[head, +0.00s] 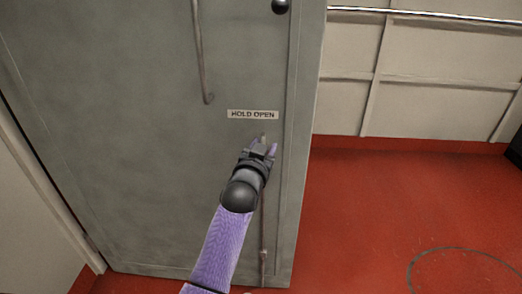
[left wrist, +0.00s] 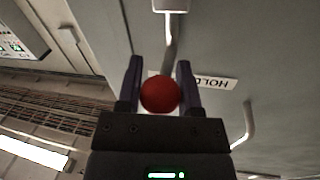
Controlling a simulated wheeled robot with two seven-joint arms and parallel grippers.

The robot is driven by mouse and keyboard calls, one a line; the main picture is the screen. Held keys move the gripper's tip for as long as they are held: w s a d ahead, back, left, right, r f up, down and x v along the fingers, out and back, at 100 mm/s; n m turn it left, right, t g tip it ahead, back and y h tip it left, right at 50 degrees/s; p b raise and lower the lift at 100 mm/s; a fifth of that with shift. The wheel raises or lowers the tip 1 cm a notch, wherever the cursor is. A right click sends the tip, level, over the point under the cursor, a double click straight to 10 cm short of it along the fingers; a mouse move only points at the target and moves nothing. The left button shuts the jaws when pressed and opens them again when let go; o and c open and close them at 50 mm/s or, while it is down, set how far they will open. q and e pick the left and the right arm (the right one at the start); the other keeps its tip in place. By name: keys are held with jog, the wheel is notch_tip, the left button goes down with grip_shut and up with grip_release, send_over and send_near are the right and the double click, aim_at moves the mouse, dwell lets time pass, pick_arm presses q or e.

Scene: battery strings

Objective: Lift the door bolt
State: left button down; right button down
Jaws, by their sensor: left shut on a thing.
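The grey door (head: 120,120) fills the left half of the head view. My left gripper (head: 263,147) reaches up to it just below the HOLD OPEN label (head: 252,114). In the left wrist view my left gripper (left wrist: 160,85) is shut on the red ball knob (left wrist: 160,94), one dark finger on each side. A grey rod (left wrist: 170,45) runs beyond the knob to a pale bracket (left wrist: 172,5). In the head view the lower part of the door bolt (head: 263,255) shows as a thin upright rod near the door's bottom edge. My arm hides the knob there.
A long bar handle (head: 200,50) is on the door, up and left of the label. A dark round knob (head: 280,5) sits at the top right of the door. Red floor (head: 400,210) is clear to the right, before a pale panelled wall (head: 430,100) with a rail.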

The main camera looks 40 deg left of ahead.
pick_arm(q)
jog(key=shift+r, duration=0.45)
jog(key=shift+c, duration=1.6)
grip_release()
jog(key=shift+s, duration=0.1)
jog(key=shift+o, duration=0.3)
jog(key=shift+f, duration=0.15)
pick_arm(e)
jog(key=shift+r, duration=0.2)
pick_arm(q)
jog(key=p+v, duration=0.4)
jog(key=v, duration=0.6)
pick_arm(e)
jog(key=v, duration=0.4)
jog(key=shift+w+d+r, duration=0.2)
jog(key=shift+r, duration=0.15)
